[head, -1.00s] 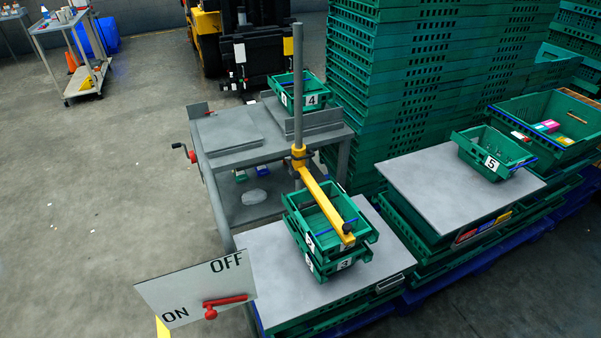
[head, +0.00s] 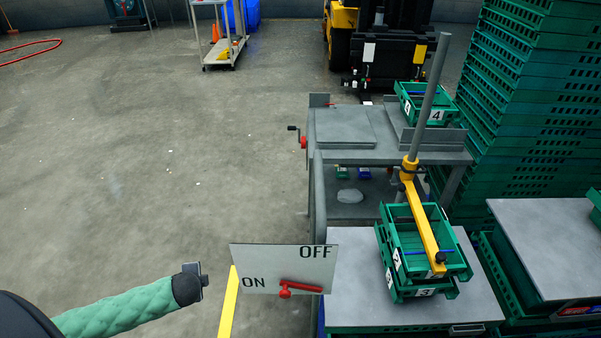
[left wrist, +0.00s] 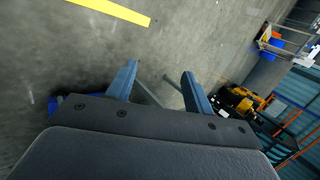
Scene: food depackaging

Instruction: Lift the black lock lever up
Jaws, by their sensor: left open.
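The yellow clamp arm (head: 424,222) sits on a grey upright pole (head: 430,100). A small dark part (head: 404,176) shows at its collar, and a black knob (head: 440,257) at its near end; I cannot tell whether either is the lock lever. The arm lies over stacked green crates (head: 384,268). My left gripper (head: 198,281) is in the lower left of the head view, well apart from the clamp. In the left wrist view its fingers (left wrist: 160,84) are spread, with only floor and distant objects beyond. My right gripper is not in view.
An ON/OFF board (head: 262,262) with a red lever (head: 302,286) stands between my left gripper and the crates. A grey table (head: 375,157) with a crank stands behind.

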